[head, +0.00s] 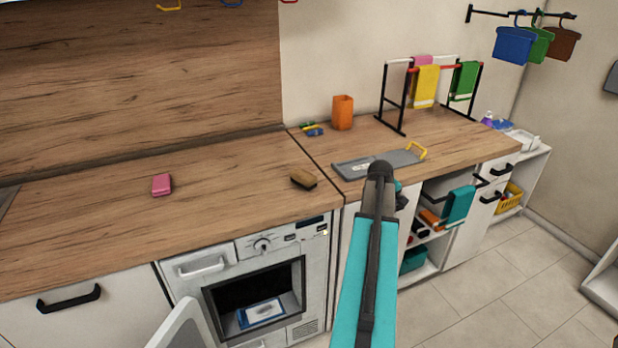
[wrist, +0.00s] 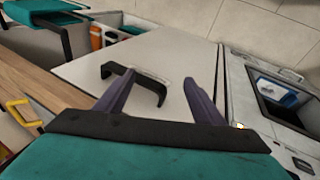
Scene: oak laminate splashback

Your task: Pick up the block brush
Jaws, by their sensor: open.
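The block brush (head: 303,179) appears to be the small brown block with a darker front side. It lies on the wooden counter near the front edge, above the washing machine, in the head view. In the wrist view I do not see it. My gripper (wrist: 160,76) is open and empty, its two dark fingers spread in front of a white cabinet door. In the head view my gripper is mostly hidden behind my arm, to the right of the brush and apart from it.
A pink block (head: 162,185) lies left on the counter. An orange cup (head: 343,113) and a grey tray (head: 355,169) with a yellow handle are to the right, before a towel rack (head: 404,119). The washing machine (head: 316,262) door is open. A black handle (wrist: 150,88) juts out near my fingers.

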